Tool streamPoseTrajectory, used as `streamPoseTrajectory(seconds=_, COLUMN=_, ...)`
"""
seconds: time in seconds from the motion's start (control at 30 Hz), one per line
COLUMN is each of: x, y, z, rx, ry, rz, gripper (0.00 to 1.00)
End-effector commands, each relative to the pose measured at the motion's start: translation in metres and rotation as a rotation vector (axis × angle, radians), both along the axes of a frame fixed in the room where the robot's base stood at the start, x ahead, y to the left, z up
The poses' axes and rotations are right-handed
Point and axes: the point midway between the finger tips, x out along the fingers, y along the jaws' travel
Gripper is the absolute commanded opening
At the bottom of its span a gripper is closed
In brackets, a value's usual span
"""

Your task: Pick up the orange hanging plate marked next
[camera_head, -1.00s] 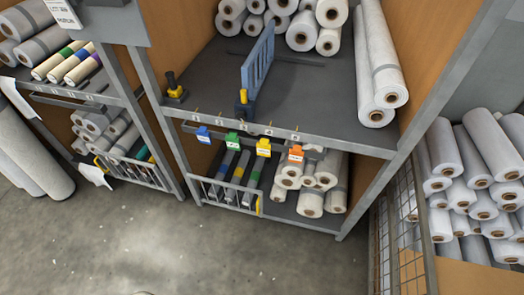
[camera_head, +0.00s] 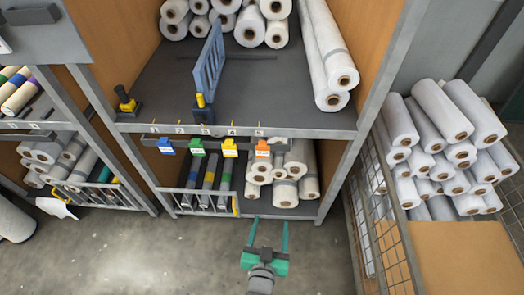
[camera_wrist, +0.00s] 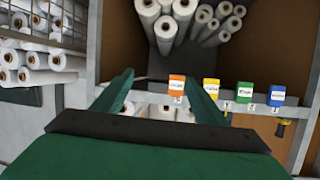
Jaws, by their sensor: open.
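The orange hanging plate (camera_head: 262,148) hangs on the front rail of the shelf, rightmost in a row with a yellow plate (camera_head: 230,148), a green plate (camera_head: 197,147) and a blue plate (camera_head: 166,146). It carries a white label; the writing is too small to read. My gripper (camera_head: 268,222) is open and empty, in front of and below the orange plate in the head view. In the wrist view the orange plate (camera_wrist: 177,85) shows between the two green fingers, nearer the right one, beyond their tips.
The shelf's front rail (camera_head: 310,133) runs behind the plates. Below it are white rolls (camera_head: 285,193) and a small wire rack (camera_head: 205,203). A wire mesh cage (camera_head: 385,215) with rolls stands at the right. The floor before the shelf is clear.

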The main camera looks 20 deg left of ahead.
Motion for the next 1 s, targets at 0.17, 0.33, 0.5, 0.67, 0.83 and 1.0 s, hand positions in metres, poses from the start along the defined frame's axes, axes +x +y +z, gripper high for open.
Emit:
streamPoseTrajectory(seconds=0.17, x=0.061, y=0.031, z=0.014, rx=-0.013, ry=0.013, rz=0.055, gripper=0.66)
streamPoseTrajectory(seconds=0.33, x=0.106, y=0.057, z=0.032, rx=-0.035, ry=0.032, rz=0.1, gripper=0.66)
streamPoseTrajectory(seconds=0.5, x=0.132, y=0.072, z=0.045, rx=-0.054, ry=0.047, rz=0.126, gripper=0.66)
streamPoseTrajectory(seconds=0.67, x=0.144, y=0.079, z=0.05, rx=-0.063, ry=0.053, rz=0.136, gripper=0.66)
streamPoseTrajectory(seconds=0.83, x=0.165, y=0.085, z=0.042, rx=-0.063, ry=0.054, rz=0.137, gripper=0.66)
streamPoseTrajectory(seconds=1.0, x=0.184, y=0.091, z=0.033, rx=-0.063, ry=0.054, rz=0.137, gripper=0.66)
